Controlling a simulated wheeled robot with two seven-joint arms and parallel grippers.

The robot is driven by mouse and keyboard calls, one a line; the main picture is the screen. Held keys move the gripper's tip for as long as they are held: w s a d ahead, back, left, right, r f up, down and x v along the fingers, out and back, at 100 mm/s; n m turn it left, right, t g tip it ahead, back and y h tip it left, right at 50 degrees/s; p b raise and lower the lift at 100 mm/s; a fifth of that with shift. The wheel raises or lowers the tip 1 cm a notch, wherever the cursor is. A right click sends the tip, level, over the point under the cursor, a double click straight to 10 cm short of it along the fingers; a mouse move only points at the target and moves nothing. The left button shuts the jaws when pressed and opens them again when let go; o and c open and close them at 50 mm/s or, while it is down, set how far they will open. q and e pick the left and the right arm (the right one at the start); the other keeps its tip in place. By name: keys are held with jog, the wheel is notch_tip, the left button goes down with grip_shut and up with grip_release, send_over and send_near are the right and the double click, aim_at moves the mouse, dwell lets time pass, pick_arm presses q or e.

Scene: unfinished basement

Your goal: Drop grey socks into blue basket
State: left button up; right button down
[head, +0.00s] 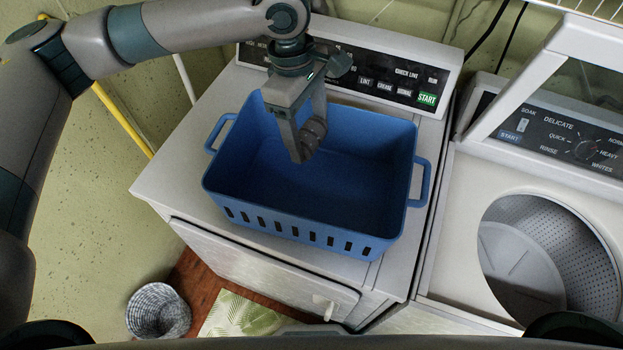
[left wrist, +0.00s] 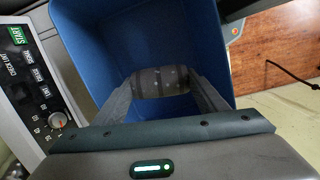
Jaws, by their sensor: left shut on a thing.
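The blue basket (head: 300,222) stands on top of the dryer, with its open top facing up and a handle at each end. Its visible inside looks empty. My left gripper (head: 306,140) points down over the basket opening and is shut on the grey socks (head: 315,130), a dark grey roll with small spots. In the left wrist view the socks (left wrist: 160,82) lie across between the two fingers, with the blue basket's wall (left wrist: 85,40) around and behind them. My right gripper is not in view.
The dryer (head: 160,185) carries the basket, with a control panel behind it. An open top-loading washer (head: 455,215) stands at the right, its lid raised. A grey woven bin (head: 158,312) and a leaf-patterned mat (head: 240,316) are on the floor.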

pick_arm(q)
jog(key=o, duration=1.1)
jog(key=shift+o, duration=0.2)
jog(key=shift+w+a+r+b, duration=0.15)
jog(key=shift+r+b, duration=0.25)
jog(key=shift+r, duration=0.4)
notch_tip(320, 180, up, 16)
jog(key=w+a+b, duration=0.1)
jog(key=a+b, duration=0.1)
jog(key=b, duration=0.2)
jog(key=shift+f+b, duration=0.2)
jog(key=shift+b, duration=0.15)
